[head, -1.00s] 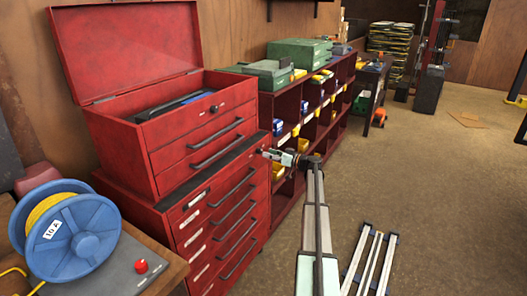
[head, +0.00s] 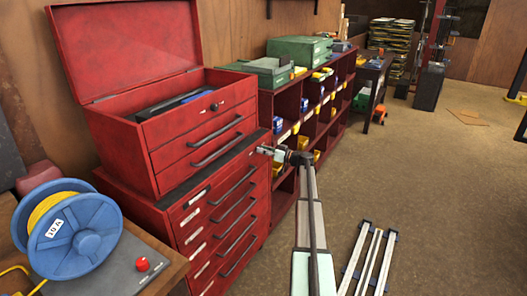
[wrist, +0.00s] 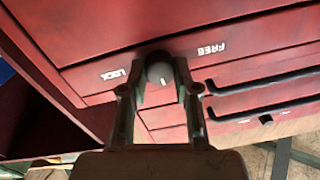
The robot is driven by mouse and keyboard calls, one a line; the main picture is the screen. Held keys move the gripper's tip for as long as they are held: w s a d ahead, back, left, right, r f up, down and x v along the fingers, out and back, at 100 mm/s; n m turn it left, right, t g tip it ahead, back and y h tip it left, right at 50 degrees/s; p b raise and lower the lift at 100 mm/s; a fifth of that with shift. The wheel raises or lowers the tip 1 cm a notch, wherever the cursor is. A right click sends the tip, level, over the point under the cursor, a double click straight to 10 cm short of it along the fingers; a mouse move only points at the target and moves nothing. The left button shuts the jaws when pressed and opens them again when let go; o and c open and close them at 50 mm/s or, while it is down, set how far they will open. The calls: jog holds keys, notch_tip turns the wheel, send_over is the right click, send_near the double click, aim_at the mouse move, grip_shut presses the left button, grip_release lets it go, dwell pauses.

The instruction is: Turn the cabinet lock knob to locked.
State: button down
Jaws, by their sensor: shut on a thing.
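The red tool cabinet (head: 222,207) stands at the left in the head view. In the wrist view its lock knob (wrist: 160,71) is a small round dark grey knob with a short white mark pointing toward the bottom of the picture. The label LOCK (wrist: 113,75) is left of the knob and FREE (wrist: 211,49) is right of it, both appearing upside down. My gripper (wrist: 160,88) is shut on the knob, one finger on each side. In the head view my gripper (head: 266,150) is at the cabinet's upper right front corner, and the knob is too small to make out.
A red toolbox (head: 200,140) with its lid open sits on the cabinet. Red shelving (head: 318,130) with bins stands behind my gripper. A blue cable reel (head: 75,235) is at the front left. Metal rails (head: 370,262) lie on the open floor at right.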

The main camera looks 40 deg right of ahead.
jog(key=shift+f+b, duration=0.1)
jog(key=shift+b, duration=0.3)
jog(key=m+b, duration=0.3)
jog(key=m, duration=0.6)
jog(key=m+t+b, duration=0.1)
jog(key=m+b, duration=0.2)
jog(key=m, duration=0.6)
jog(key=shift+h, duration=0.4)
jog(key=shift+m, duration=0.4)
jog(key=c, duration=0.8)
grip_release()
jog(key=shift+c, duration=0.2)
